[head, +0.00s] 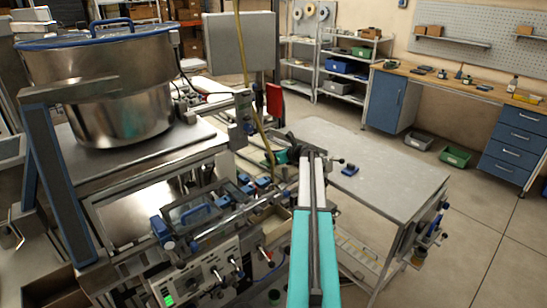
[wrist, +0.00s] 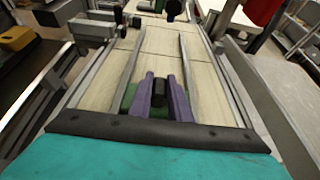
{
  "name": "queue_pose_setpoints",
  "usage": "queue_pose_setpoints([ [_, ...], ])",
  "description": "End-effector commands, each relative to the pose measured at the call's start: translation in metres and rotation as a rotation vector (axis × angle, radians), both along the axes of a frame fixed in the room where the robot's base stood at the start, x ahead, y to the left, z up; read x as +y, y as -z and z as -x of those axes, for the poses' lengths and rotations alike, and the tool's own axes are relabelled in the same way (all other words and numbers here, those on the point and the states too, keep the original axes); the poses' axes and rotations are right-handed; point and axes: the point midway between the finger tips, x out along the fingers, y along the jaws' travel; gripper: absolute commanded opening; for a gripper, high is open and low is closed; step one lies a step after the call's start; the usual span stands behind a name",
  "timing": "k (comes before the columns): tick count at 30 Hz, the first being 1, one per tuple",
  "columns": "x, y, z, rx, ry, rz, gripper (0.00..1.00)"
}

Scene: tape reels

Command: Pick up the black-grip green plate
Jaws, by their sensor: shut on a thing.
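My gripper (wrist: 161,84) shows in the wrist view as two purple fingers shut on the black grip (wrist: 159,94) of the green plate. Parts of the green plate (wrist: 128,96) show beside the fingers; the rest is hidden behind them. Below it lies a pale surface between two grey rails. I cannot tell whether the plate touches that surface. In the head view a small green part (head: 281,157) shows at the far end of my teal arm, by the near left edge of the grey table, and the fingers cannot be made out.
A machine with a large metal bowl (head: 120,90) and several levers stands at the left. A workbench (head: 455,82) and shelves stand at the back right.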

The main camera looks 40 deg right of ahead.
Motion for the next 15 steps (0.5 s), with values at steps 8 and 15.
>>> queue_pose_setpoints([
  [8,0.001,-0.019,0.000,-0.002,-0.001,0.001,0.00],
  [15,0.000,-0.051,0.000,-0.002,-0.001,0.002,0.00],
])
